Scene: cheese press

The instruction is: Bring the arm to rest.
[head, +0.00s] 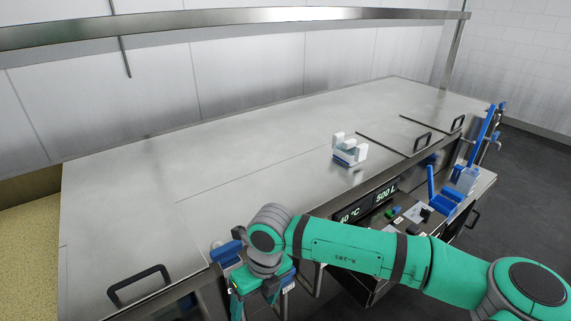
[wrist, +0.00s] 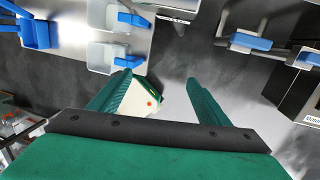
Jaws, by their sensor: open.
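My green arm stretches from the lower right across the front edge of the steel vat in the head view. My gripper (head: 260,288) hangs at the front edge, its fingertips partly hidden there. In the wrist view my gripper (wrist: 157,80) shows two green fingers spread apart. A white piece with an orange dot (wrist: 141,100) shows beside the left finger, partly covered by it. I cannot tell whether it touches the finger.
The long steel vat top (head: 230,140) is mostly clear. A steel shelf (head: 240,18) runs above. Blue-handled items and white containers (wrist: 112,52) show in the wrist view.

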